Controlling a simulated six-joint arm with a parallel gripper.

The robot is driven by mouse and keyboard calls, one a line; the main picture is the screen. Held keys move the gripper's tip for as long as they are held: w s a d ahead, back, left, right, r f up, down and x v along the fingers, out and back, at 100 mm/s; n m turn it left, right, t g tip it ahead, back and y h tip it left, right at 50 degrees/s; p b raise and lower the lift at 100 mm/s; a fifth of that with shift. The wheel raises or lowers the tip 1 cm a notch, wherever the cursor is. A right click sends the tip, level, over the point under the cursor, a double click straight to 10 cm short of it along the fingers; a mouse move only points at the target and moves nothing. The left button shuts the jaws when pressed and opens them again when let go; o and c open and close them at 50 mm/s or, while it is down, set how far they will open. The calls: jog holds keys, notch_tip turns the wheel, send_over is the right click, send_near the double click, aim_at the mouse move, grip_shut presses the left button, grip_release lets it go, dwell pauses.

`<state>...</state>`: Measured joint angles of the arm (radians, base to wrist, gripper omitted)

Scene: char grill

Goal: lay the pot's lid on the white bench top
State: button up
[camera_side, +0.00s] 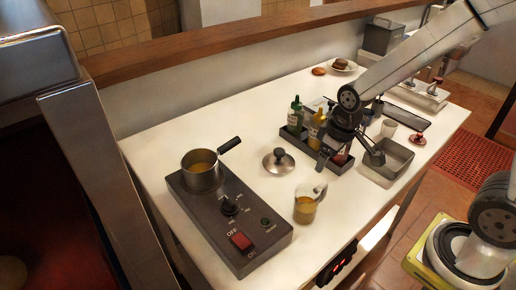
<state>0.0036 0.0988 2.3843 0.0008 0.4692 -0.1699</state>
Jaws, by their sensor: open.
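The pot's lid (278,161), a round metal disc with a dark knob, lies knob up on the white bench top (253,125). It is between the hot plate and the bottle tray. The pot (202,171) stands uncovered on the hot plate, with yellowish liquid inside and its dark handle toward the upper right. My gripper (348,164) is open, to the right of the lid and apart from it. It is in front of the bottle tray and partly hides it. I see nothing between its fingers.
The hot plate (262,243) has a knob and a red switch. A glass jug (306,206) with yellowish liquid stands near the lid. A dark tray (310,152) holds several bottles, and a metal pan (396,161) stands right of my gripper. Bare bench lies behind the lid.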

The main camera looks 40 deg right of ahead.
jog(key=s+m, duration=0.1)
jog(key=s, duration=0.1)
jog(key=s+f+m, duration=0.1)
jog(key=s, duration=0.1)
jog(key=shift+s+f, duration=0.1)
jog(key=shift+s, duration=0.15)
